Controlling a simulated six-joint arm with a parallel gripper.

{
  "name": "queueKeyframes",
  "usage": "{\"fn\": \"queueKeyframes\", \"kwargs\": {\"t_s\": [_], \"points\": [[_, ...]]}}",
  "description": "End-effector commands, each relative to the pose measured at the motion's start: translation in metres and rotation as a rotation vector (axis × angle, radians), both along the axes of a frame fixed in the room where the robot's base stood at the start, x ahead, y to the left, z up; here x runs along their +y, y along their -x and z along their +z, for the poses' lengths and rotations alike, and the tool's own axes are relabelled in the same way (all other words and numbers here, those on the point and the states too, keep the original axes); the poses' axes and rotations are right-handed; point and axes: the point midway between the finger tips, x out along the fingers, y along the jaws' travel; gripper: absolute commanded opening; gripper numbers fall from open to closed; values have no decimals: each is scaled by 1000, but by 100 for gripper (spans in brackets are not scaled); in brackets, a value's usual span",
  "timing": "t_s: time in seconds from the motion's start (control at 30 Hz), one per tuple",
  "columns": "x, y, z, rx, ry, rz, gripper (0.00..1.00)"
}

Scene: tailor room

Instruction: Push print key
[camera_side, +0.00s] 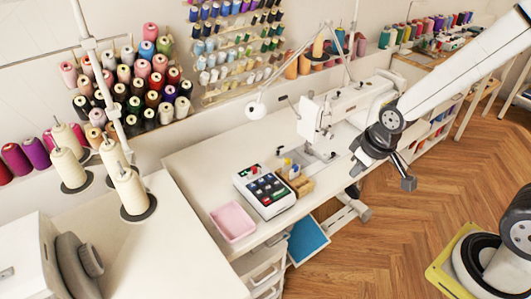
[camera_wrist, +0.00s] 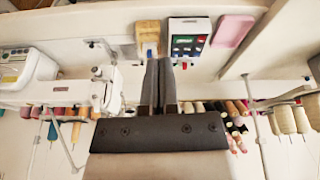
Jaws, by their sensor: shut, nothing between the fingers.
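A white keypad device (camera_side: 265,191) with a dark key panel sits on the white sewing table, between the pink tray and a small wooden box. Its keys are coloured, but they are too small to read, so I cannot tell which is the print key. In the wrist view the device (camera_wrist: 189,38) shows at the top, just beyond and right of my fingertips. My gripper (camera_wrist: 158,62) is shut and empty, its two dark fingers together. In the side view my gripper (camera_side: 407,184) hangs right of the table's front edge, apart from the device.
A pink tray (camera_side: 233,221) lies left of the device. A wooden box with small bottles (camera_side: 295,180) stands right of it. A white sewing machine (camera_side: 345,108) stands farther right. Thread cones (camera_side: 131,188) stand at left. A blue panel (camera_side: 308,240) is below the table edge.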

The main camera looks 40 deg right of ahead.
Motion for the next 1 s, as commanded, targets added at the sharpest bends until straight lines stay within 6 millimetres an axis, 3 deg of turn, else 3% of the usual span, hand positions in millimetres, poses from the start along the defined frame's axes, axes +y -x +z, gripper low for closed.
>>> {"fn": "queueKeyframes", "kwargs": {"t_s": [0.6, 1.0], "points": [[24, -114, -40, -282, 157, 453, 0], [49, -169, -72, -469, 273, 718, 0]]}}
